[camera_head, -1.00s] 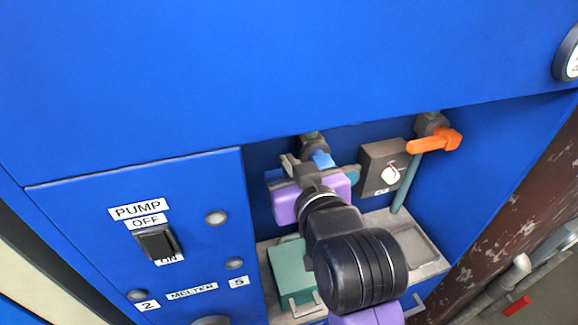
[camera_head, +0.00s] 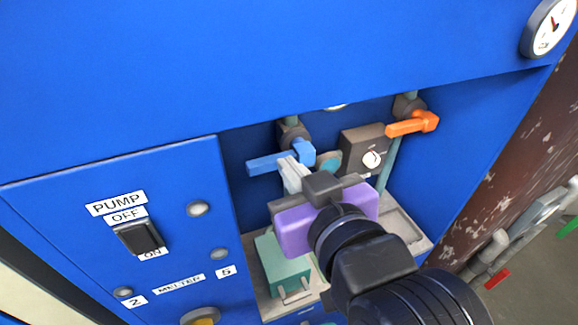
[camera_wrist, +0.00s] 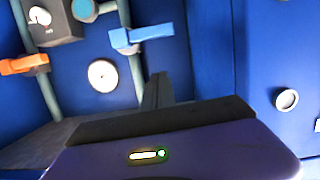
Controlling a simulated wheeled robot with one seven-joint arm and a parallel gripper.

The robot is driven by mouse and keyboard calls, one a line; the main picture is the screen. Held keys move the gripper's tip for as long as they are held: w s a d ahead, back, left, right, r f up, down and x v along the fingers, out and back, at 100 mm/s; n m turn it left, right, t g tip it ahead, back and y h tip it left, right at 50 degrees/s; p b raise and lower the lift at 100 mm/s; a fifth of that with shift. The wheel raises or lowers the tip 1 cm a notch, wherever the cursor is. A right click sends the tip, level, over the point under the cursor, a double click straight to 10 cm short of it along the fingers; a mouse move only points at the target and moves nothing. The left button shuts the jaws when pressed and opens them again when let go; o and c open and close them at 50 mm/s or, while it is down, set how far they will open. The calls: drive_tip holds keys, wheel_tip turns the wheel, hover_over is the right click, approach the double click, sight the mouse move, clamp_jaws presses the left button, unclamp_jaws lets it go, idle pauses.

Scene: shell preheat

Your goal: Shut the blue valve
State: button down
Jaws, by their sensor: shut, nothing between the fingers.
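The blue valve (camera_head: 270,163) is in the recess of the blue machine in the head view. Its handle lies roughly level, pointing left from a grey pipe fitting. It also shows in the wrist view (camera_wrist: 142,35), beyond the fingers. My gripper (camera_head: 291,167) is shut and empty. Its pale fingertips are just below and in front of the handle near its pivot end; I cannot tell whether they touch it. In the wrist view the gripper's fingers (camera_wrist: 158,80) appear below the handle with a visible gap in the picture.
An orange valve (camera_head: 412,125) is to the right in the recess, its handle roughly level. A dark box with a dial (camera_head: 362,148) stands between the valves. A teal box (camera_head: 282,265) sits on the ledge below. The pump switch panel (camera_head: 140,236) is to the left.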

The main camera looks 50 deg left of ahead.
drive_tip(key=shift+r, duration=0.15)
drive_tip(key=w+d+r+m+t+y, duration=0.2)
drive_tip(key=w+d+r+m+t, duration=0.2)
drive_tip(key=w+d+r+t, duration=0.15)
drive_tip(key=d+f+m+t+h, duration=0.3)
drive_tip(key=d+f+m+t, duration=0.15)
drive_tip(key=d, duration=0.45)
drive_tip(key=d+f+m+t+h, duration=0.35)
drive_tip(key=d+f, duration=0.25)
drive_tip(key=d, duration=0.4)
drive_tip(key=s+d+f+m+g+h, duration=0.1)
drive_tip(key=s+d+f+g+h, duration=0.1)
drive_tip(key=s+d+f+h, duration=0.3)
drive_tip(key=s+d+f+m+g+h, duration=0.1)
drive_tip(key=s+d+f+h, duration=0.3)
drive_tip(key=s+d+f, duration=0.7)
drive_tip(key=s+d+g, duration=0.1)
drive_tip(key=s+d, duration=0.4)
drive_tip(key=s, duration=0.3)
drive_tip(key=shift+s+d+m+h, duration=0.25)
drive_tip(key=shift+s+m+h, duration=0.05)
drive_tip(key=shift+s+h, duration=0.1)
